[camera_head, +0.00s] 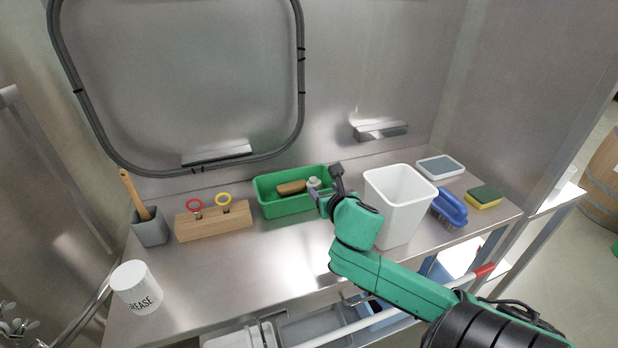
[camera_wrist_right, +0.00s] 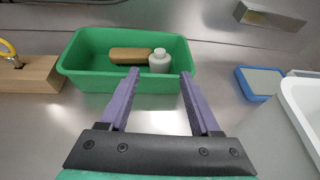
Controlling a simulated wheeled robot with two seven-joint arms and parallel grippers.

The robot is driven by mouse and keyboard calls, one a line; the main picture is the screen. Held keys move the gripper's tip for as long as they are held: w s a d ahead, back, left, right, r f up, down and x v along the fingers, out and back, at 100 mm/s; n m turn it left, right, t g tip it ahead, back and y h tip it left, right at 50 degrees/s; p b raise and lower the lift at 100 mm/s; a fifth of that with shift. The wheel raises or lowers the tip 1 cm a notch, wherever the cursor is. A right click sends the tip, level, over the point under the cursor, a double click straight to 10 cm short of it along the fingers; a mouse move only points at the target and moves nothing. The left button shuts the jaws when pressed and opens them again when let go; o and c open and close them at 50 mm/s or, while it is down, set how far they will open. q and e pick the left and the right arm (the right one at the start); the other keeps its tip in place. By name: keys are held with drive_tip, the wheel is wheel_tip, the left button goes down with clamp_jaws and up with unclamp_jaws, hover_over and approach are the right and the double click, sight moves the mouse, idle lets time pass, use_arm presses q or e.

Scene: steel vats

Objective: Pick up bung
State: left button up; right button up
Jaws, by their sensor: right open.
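A green tray (camera_head: 286,206) stands on the steel bench near the back wall. In it lie a brown, rounded block (camera_head: 291,187) and a pale grey-white stopper-like piece (camera_head: 314,184), which may be the bung. In the right wrist view the pale piece (camera_wrist_right: 159,61) sits at the right end of the brown block (camera_wrist_right: 131,55), close to it. My right gripper (camera_wrist_right: 160,80) is open and empty, its purple fingers pointing at the tray with the pale piece between and beyond the tips. In the head view my right gripper (camera_head: 326,198) is at the tray's right end. My left gripper is out of view.
A white bin (camera_head: 399,196) stands right of my right gripper. Further right are a blue brush (camera_head: 450,207), a sponge (camera_head: 484,197) and a shallow tray (camera_head: 440,167). Left are a wooden block (camera_head: 213,222) with ringed tools, a grey cup (camera_head: 149,229) and a white grease tub (camera_head: 136,287).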

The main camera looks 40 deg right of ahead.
sight(314, 179)
drive_tip(key=x, duration=0.5)
drive_tip(key=shift+w+d+r, duration=0.1)
drive_tip(key=shift+w+d, duration=0.1)
drive_tip(key=shift+w, duration=0.05)
drive_tip(key=x, duration=0.6)
drive_tip(key=shift+w+d+f, duration=0.15)
drive_tip(key=shift+w+f, duration=0.1)
drive_tip(key=shift+f, duration=0.05)
drive_tip(key=shift+w+d+f, duration=0.1)
drive_tip(key=shift+w+f, duration=0.1)
drive_tip(key=shift+w, duration=0.1)
drive_tip(key=shift+s+r, duration=0.1)
drive_tip(key=shift+s, duration=0.05)
clamp_jaws()
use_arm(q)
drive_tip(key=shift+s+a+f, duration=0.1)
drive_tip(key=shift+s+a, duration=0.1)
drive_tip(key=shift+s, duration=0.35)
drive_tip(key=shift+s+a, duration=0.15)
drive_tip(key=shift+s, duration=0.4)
